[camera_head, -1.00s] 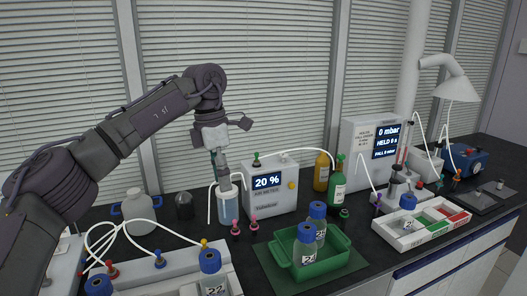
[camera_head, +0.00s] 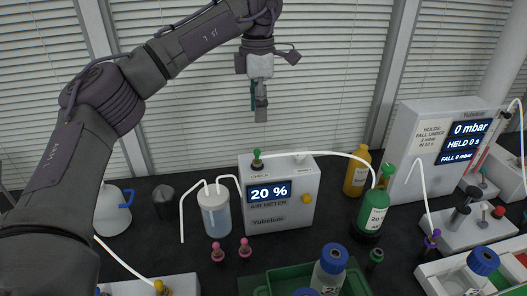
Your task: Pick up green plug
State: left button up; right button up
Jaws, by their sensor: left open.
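A small green plug (camera_head: 257,160) with a dark lower part stands upright on top of the white air meter (camera_head: 279,217), near its left edge. A second small green-topped piece (camera_head: 375,258) stands on the bench in front of the green bottle. My left gripper (camera_head: 260,114) is open and points down, apart from and above the plug on the air meter. I see the jaws nearly edge-on, with nothing between them. My right gripper is not in view.
A yellow bottle (camera_head: 356,178) and a green bottle (camera_head: 374,212) stand right. A white tube crosses behind the plug.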

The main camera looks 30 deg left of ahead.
pick_arm(q)
send_over(257, 151)
jog(key=f, duration=0.4)
jog(key=f+p, duration=0.1)
jog(key=f, duration=0.1)
jog(key=shift+w+a, duration=0.15)
jog(key=shift+w, duration=0.25)
jog(key=shift+w+f, duration=0.1)
jog(key=shift+f, duration=0.45)
jog(key=f, duration=0.1)
jog(key=f+p, duration=0.2)
jog(key=f, duration=0.1)
jog(key=shift+s+f, duration=0.1)
jog(key=shift+s, duration=0.25)
jog(key=shift+w+f, duration=0.1)
jog(key=shift+f, duration=0.2)
grip_shut()
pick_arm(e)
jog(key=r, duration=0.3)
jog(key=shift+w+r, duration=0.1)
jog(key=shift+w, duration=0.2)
